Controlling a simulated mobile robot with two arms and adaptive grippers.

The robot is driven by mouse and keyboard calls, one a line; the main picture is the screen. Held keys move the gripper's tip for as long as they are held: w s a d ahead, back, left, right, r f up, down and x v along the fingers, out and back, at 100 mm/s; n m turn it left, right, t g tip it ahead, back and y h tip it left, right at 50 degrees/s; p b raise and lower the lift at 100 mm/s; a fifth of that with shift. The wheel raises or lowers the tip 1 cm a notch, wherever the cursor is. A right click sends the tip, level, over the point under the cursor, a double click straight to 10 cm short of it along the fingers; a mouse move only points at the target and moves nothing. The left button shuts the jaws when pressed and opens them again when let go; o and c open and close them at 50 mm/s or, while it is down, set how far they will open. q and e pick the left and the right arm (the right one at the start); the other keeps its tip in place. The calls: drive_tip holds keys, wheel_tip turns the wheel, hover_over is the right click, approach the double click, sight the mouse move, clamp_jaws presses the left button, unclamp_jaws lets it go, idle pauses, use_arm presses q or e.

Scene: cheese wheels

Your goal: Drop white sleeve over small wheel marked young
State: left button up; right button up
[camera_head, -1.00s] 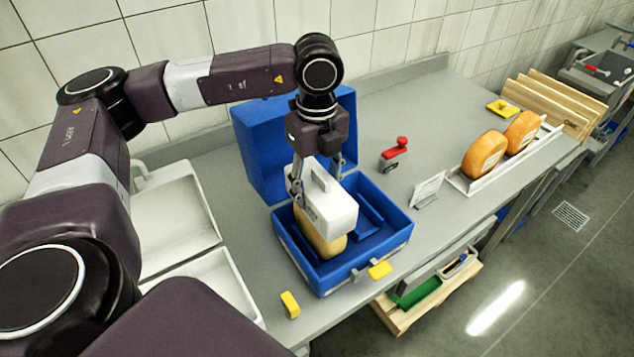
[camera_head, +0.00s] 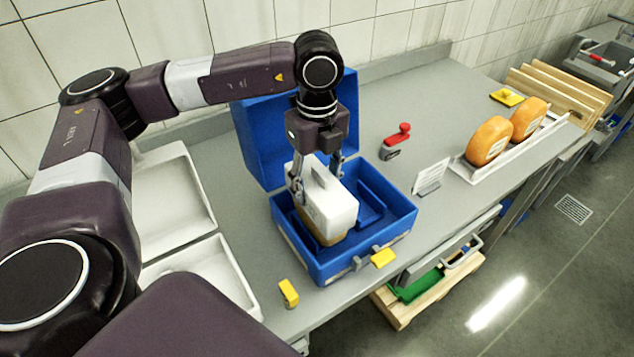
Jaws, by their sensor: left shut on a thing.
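The white sleeve (camera_head: 333,212) is a box-shaped cover with a handle on top, standing in the blue case (camera_head: 330,268). It sits over the small wheel (camera_head: 329,241), of which only a thin yellowish-brown strip shows below the sleeve's lower edge. The marking on the wheel is hidden. My left gripper (camera_head: 319,176) points down at the sleeve, its fingers on either side of the top, shut on the sleeve. My right gripper is not in view.
The blue case's lid (camera_head: 256,130) stands open behind. White trays (camera_head: 172,205) lie at left. A red-handled tool (camera_head: 396,140), a card (camera_head: 431,176) and two orange wheels (camera_head: 488,141) on a white rack are at right.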

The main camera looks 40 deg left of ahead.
use_arm(q)
drive_tip(key=shift+f+b, duration=0.35)
drive_tip(key=shift+b, duration=0.05)
drive_tip(key=o, duration=1.1)
drive_tip(key=shift+r, duration=0.1)
wheel_tip(320, 180, up, 12)
drive_tip(key=shift+f, duration=0.1)
